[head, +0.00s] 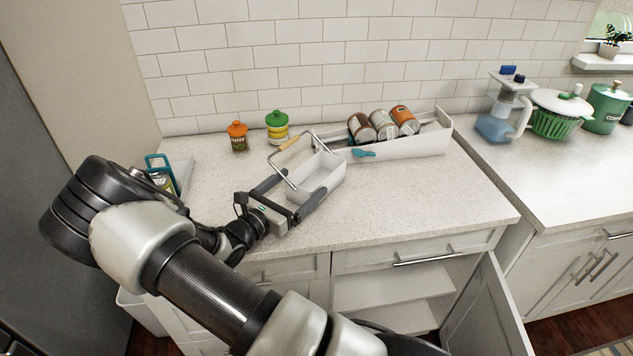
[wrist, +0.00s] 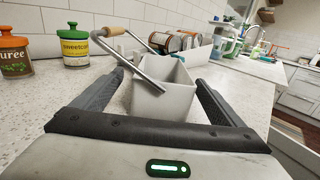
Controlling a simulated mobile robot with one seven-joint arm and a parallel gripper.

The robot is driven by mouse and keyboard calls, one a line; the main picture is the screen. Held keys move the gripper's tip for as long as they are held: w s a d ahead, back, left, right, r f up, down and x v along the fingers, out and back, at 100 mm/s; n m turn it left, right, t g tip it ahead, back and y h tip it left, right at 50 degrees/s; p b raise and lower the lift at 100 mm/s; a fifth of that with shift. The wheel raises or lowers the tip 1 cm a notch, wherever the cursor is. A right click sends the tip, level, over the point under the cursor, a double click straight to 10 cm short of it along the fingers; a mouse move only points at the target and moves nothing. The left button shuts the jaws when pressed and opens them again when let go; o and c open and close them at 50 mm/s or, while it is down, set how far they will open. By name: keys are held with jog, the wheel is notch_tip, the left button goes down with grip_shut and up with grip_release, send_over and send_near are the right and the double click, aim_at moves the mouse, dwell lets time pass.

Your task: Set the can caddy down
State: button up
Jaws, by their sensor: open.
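The can caddy (head: 322,176) is a small white open box with a metal handle and a wooden grip (head: 289,142). It stands upright on the speckled counter, in front of a long white bin. My gripper (head: 298,185) is open, with one finger on each side of the caddy. In the wrist view the caddy (wrist: 163,95) sits between the spread fingers of my gripper (wrist: 160,85), with a gap visible at each side. The handle leans to the left there. The caddy's underside is hidden.
The long white bin (head: 405,147) holds cans lying tilted (head: 383,125). An orange-lidded jar (head: 237,138) and a green-lidded jar (head: 277,127) stand by the wall. The counter front right (head: 420,205) is clear. A cabinet door (head: 487,310) stands open below.

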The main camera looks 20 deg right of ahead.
aim_at(317, 179)
jog(key=shift+s+x, duration=0.1)
jog(key=shift+x, duration=1.35)
jog(key=shift+s+x, duration=0.15)
jog(key=shift+x, duration=1.35)
jog(key=shift+d+r, duration=0.1)
jog(key=c, duration=1.5)
